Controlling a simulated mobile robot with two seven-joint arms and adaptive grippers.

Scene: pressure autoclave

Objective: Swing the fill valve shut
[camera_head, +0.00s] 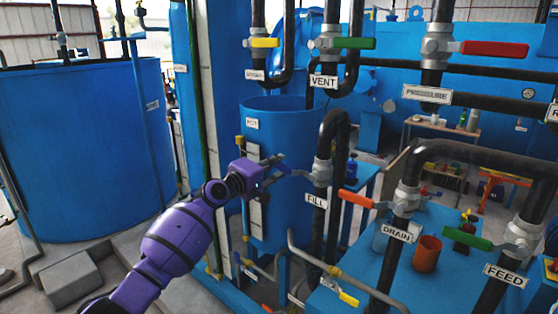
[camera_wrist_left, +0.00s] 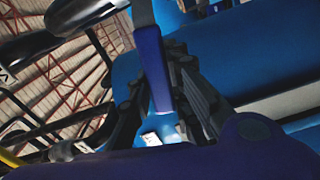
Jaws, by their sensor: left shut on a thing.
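The fill valve (camera_head: 321,172) is a grey metal valve on a black vertical pipe in the middle of the head view, just above the "FILL" label (camera_head: 316,200). My purple left arm reaches in from the lower left, and my left gripper (camera_head: 281,168) is just left of the valve body. In the left wrist view a dark blue lever (camera_wrist_left: 153,68) runs between the gripper's black fingers, which are shut on it. In the head view the gripper hides most of this lever. My right gripper is in neither view.
The blue pot (camera_head: 288,117) stands close behind the gripper. The vent valve's green handle (camera_head: 354,43) and a yellow handle (camera_head: 264,43) are above. The drain valve's orange handle (camera_head: 356,199) is close at the right. A large blue tank (camera_head: 80,150) stands left.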

